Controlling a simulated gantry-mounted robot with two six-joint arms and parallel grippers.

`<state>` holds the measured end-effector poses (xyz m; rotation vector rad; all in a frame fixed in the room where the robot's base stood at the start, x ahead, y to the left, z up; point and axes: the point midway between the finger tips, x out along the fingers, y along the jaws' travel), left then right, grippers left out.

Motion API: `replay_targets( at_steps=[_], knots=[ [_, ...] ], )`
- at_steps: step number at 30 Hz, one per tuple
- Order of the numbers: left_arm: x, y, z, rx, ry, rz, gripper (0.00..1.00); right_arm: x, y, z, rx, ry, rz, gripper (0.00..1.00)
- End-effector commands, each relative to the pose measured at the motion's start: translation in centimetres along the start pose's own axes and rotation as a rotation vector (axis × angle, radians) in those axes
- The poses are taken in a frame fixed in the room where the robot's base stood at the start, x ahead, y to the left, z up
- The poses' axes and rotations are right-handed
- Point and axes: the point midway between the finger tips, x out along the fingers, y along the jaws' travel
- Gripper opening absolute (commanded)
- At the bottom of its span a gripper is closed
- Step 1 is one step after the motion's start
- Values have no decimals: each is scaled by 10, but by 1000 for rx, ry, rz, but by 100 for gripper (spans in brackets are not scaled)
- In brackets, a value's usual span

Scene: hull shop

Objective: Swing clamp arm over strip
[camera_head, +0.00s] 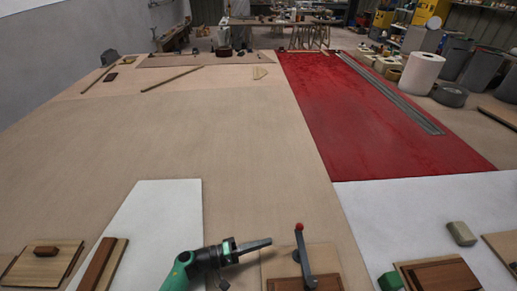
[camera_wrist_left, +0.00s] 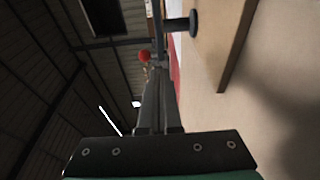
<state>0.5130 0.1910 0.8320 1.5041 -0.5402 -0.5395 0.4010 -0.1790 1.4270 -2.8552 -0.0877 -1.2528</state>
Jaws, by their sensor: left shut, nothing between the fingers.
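The clamp arm (camera_head: 304,256) is a dark grey bar with a red knob (camera_head: 299,227) at its far end. It stands over a light wooden board (camera_head: 329,257) at the bottom centre, pointing away from me. A reddish-brown strip (camera_head: 285,284) lies at the board's near edge, partly cut off by the frame. My left gripper (camera_head: 270,241) is shut and empty, just left of the knob with a small gap. In the left wrist view, the red knob (camera_wrist_left: 144,56) shows close beside the fingertips (camera_wrist_left: 158,72), with the clamp's dark round post (camera_wrist_left: 193,22) to the right.
Wooden boards with a brown block (camera_head: 46,251) lie at the lower left. A grey block (camera_head: 461,234), a green block (camera_head: 390,281) and more boards lie at the lower right. A red panel (camera_head: 375,125) and grey rails (camera_head: 390,92) are farther back.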

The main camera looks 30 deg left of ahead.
Motion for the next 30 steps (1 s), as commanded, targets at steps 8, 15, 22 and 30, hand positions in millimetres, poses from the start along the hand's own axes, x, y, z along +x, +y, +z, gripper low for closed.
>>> replay_targets(
  at_steps=[8,15,22,30],
  knots=[
    [-69,4,-3,-4,8,-1,0,25,0,-23,0,0,0,50],
    [-87,17,-9,65,0,23,0,28,0,-25,0,-1,0,50],
    [-59,60,-26,208,15,85,0,26,0,-24,0,-1,0,50],
    [-30,115,-39,369,43,171,0,25,0,-23,0,-1,0,50]
  ],
)
